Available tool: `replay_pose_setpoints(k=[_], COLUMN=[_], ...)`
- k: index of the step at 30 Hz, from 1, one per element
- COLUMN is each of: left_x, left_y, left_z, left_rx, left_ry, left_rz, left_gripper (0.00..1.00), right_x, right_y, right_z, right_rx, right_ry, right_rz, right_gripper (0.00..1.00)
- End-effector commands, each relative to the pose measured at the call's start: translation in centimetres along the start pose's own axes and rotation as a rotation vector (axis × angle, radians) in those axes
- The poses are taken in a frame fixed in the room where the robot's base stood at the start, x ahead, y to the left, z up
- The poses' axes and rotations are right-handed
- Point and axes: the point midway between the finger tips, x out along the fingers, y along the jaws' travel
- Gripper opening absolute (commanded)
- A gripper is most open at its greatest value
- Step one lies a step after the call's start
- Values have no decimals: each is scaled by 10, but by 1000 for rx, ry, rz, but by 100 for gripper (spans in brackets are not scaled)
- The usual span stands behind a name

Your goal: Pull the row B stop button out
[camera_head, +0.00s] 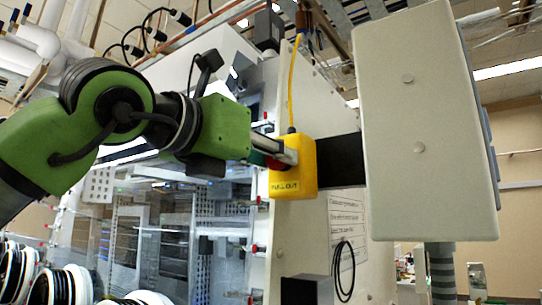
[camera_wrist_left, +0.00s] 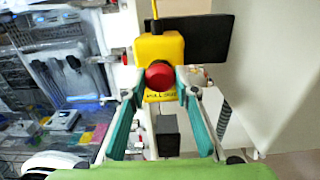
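The row B stop button is a red mushroom head (camera_wrist_left: 160,74) on a yellow box (camera_wrist_left: 160,47), which also shows in the head view (camera_head: 304,170). The box hangs on a black plate beside the cabinet wall, with a yellow cable running up from it. My left gripper (camera_head: 277,157) reaches the box's front face from the left. In the left wrist view its teal fingers (camera_wrist_left: 161,84) flank the red head, one on each side, and look closed on it. The label below the button is partly readable. My right gripper is not in view.
A large pale box (camera_head: 425,130) on a grey post stands right of the button. A black plate (camera_head: 340,160) joins the yellow box's right side. A glazed glovebox cabinet (camera_head: 150,240) is at left. A dark box (camera_head: 305,290) sits below the button.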

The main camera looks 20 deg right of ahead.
Motion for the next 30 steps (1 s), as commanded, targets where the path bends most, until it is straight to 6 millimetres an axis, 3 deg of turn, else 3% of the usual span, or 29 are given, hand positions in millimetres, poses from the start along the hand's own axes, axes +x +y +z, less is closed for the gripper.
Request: replay_pose_setpoints(k=[7, 15, 16, 18, 30], left_x=[-16, -18, -18, -18, -23], left_y=[0, 0, 0, 0, 1], left_z=[-3, 0, 0, 0, 1], left_rx=[1, 1, 1, 0, 1], left_ry=[-1, 1, 1, 1, -2], left_rz=[2, 1, 1, 0, 1], left_gripper=[0, 0, 30, 45, 45], right_x=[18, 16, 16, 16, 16], right_y=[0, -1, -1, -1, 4], right_z=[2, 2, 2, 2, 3], right_rx=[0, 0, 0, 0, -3], right_ry=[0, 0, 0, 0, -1], right_rz=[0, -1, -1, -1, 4], right_gripper=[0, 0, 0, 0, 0])
